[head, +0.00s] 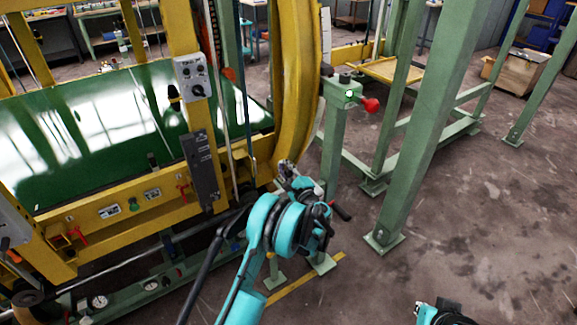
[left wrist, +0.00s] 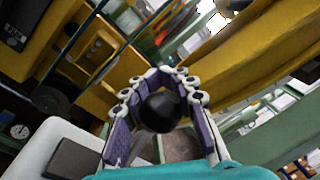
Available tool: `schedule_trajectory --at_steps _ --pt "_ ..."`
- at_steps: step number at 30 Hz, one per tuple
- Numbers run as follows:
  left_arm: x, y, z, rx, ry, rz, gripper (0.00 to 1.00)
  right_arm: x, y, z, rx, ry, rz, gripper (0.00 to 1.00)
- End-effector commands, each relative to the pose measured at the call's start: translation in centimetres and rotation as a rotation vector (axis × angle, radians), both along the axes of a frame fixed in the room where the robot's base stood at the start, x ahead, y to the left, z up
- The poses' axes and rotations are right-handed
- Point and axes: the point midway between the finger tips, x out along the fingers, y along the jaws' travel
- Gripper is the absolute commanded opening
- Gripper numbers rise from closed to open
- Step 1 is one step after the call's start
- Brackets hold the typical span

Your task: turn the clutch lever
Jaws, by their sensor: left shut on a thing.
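My left gripper (head: 288,172) is beside the yellow ring's lower right edge in the head view. In the left wrist view, its fingers (left wrist: 160,85) are closed around a round black knob (left wrist: 160,112), which looks like the end of the clutch lever. The lever's shaft is hidden behind the knob and fingers. In the head view, a short black handle (head: 341,211) with a red part sticks out right of my gripper; I cannot tell whether it belongs to the same lever. A part of my right gripper (head: 430,310) shows at the bottom edge; its jaws are not clear.
A green post (head: 333,150) beside the ring carries a box with a red knob (head: 370,105). A thick green column (head: 420,130) stands farther right. The yellow frame (head: 130,215) and green panel (head: 90,130) fill the left. Open floor (head: 490,220) lies at the right.

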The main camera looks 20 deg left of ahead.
Motion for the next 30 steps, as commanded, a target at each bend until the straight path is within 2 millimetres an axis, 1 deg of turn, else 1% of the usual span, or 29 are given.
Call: schedule_trajectory --at_steps 10,26,27,30 --pt "-1.1 0.9 -0.6 -0.087 -0.112 -0.003 0.0 0.0 0.0 0.0 0.0 0.0 0.0 0.0" --pt "-1.4 1.0 -0.9 -0.104 -0.13 -0.003 0.0 0.0 0.0 -0.1 0.0 0.0 0.0 0.0" --pt "-1.4 1.0 -0.9 -0.105 -0.13 -0.002 0.25 0.0 0.0 -0.1 0.0 0.0 0.0 0.0" --pt "-1.4 1.0 -0.8 -0.103 -0.13 -0.002 0.47 0.0 0.0 -0.1 0.0 0.0 0.0 0.0"
